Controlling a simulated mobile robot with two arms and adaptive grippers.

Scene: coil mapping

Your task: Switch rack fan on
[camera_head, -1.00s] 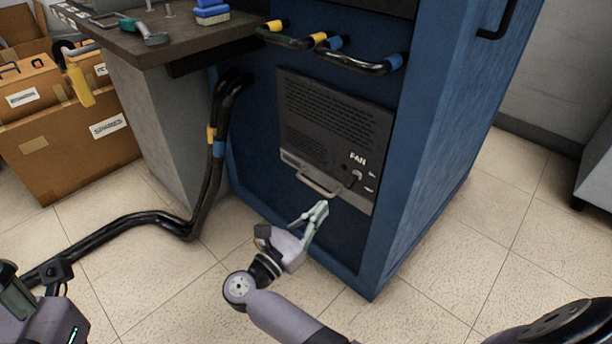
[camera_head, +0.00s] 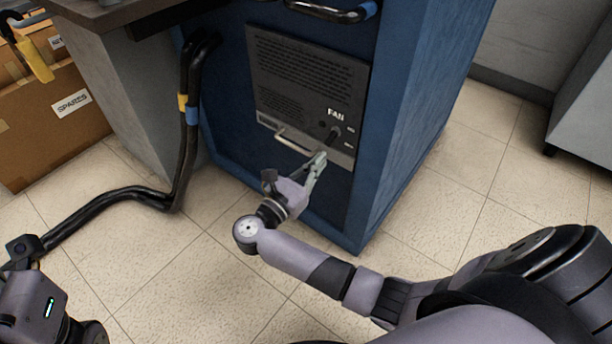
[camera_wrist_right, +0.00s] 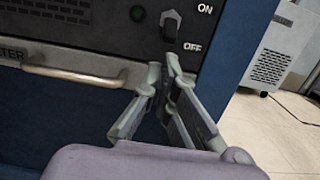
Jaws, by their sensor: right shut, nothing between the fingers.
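The fan panel (camera_head: 305,85) is a dark grey vented plate marked FAN, set low in the blue rack (camera_head: 390,130). Its toggle switch (camera_wrist_right: 171,24) shows in the right wrist view, with ON above and OFF below at its right; it also shows in the head view (camera_head: 335,134). Which way the lever is set is hard to tell. My right gripper (camera_wrist_right: 164,72) is shut and empty, its fingertips just below the switch, with a small gap visible. In the head view the right gripper (camera_head: 319,160) is at the panel's lower edge.
A metal handle (camera_head: 293,142) sticks out of the panel, left of the right gripper; it also shows in the right wrist view (camera_wrist_right: 80,77). Black cables (camera_head: 187,120) run down the rack's left side to the floor. Cardboard boxes stand far left.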

